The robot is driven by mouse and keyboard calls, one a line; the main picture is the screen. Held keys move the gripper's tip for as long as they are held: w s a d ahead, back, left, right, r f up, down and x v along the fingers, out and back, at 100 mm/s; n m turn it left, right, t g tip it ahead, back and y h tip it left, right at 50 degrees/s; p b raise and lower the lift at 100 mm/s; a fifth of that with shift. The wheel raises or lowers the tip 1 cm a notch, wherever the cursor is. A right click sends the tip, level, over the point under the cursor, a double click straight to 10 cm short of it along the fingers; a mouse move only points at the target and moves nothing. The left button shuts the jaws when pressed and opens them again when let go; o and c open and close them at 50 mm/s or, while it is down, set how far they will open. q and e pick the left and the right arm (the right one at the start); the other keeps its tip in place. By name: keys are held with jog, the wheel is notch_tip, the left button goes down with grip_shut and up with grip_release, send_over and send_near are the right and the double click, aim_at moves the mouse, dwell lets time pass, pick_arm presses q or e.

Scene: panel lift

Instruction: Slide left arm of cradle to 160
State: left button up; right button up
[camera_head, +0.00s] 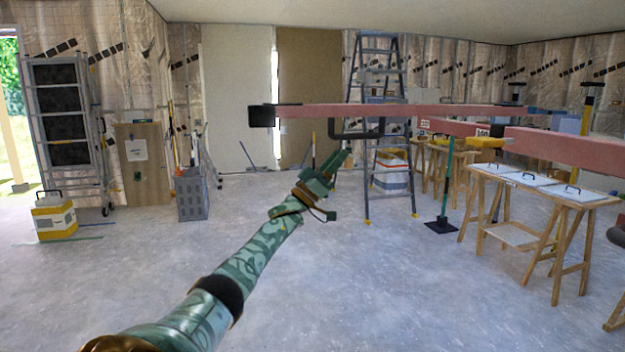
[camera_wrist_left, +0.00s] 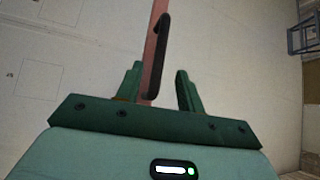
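The cradle's left arm is a long red beam (camera_head: 440,110) that runs level across the head view, with a black end block (camera_head: 262,116) at its left end. A black U-shaped handle (camera_head: 356,135) hangs under it. My left gripper (camera_head: 333,165) is just below the handle's left part. In the left wrist view the gripper (camera_wrist_left: 158,72) is open, and the dark handle (camera_wrist_left: 163,50) and red beam (camera_wrist_left: 151,60) show beyond and between its fingers. Contact cannot be told. White number labels (camera_head: 483,131) sit on a second red beam; one looks like 120.
A stepladder (camera_head: 382,190) stands behind the beam. A grey crate (camera_head: 193,197) stands at left. The floor in the middle is clear.

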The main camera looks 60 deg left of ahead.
pick_arm(q)
jog(key=p+v, duration=0.1)
jog(key=v, duration=0.7)
jog(key=shift+s+f, duration=0.2)
jog(key=shift+f, duration=0.05)
dwell(0.4)
